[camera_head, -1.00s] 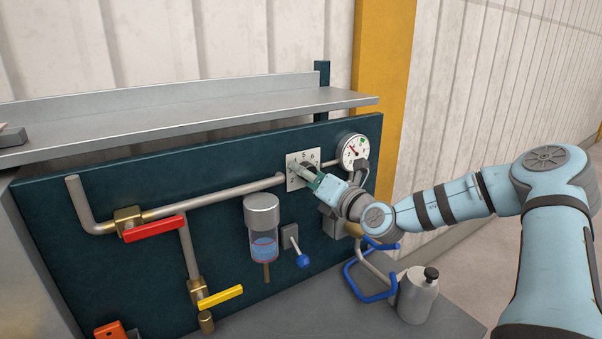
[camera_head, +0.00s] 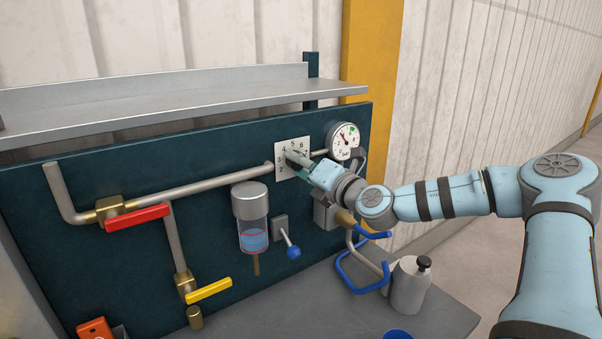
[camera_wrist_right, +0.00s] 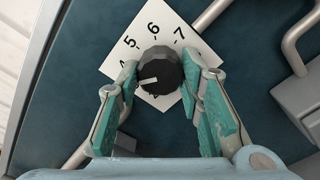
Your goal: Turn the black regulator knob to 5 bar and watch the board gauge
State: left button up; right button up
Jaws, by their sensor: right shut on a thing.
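The black regulator knob (camera_wrist_right: 160,68) sits on a white dial plate (camera_head: 281,172) on the dark teal board. In the right wrist view the numbers 4, 5, 6 and 7 show, and the knob's white mark points left, slightly below the 4. My right gripper (camera_wrist_right: 158,88) is shut on the knob, one green-padded finger on each side; the fingers hide the lower plate edges. In the head view the right gripper (camera_head: 300,164) covers most of the knob. The round white board gauge (camera_head: 344,139) is right of the plate; its red needle tilts up-left, its numbers too small to read. My left gripper is out of view.
A red-handled valve (camera_head: 137,217) and a yellow-handled valve (camera_head: 208,291) are on pipes at left. A filter bowl (camera_head: 252,222) and blue-tipped lever (camera_head: 292,252) sit below the plate. A grey bottle (camera_head: 409,287) stands on the bench. A shelf (camera_head: 180,108) juts out above.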

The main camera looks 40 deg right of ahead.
jog(key=shift+r+m+b, duration=0.1)
jog(key=shift+m+b, duration=3.9)
jog(key=shift+m, duration=1.4)
jog(key=o, duration=1.2)
jog(key=shift+w, duration=0.1)
jog(key=shift+c, duration=0.2)
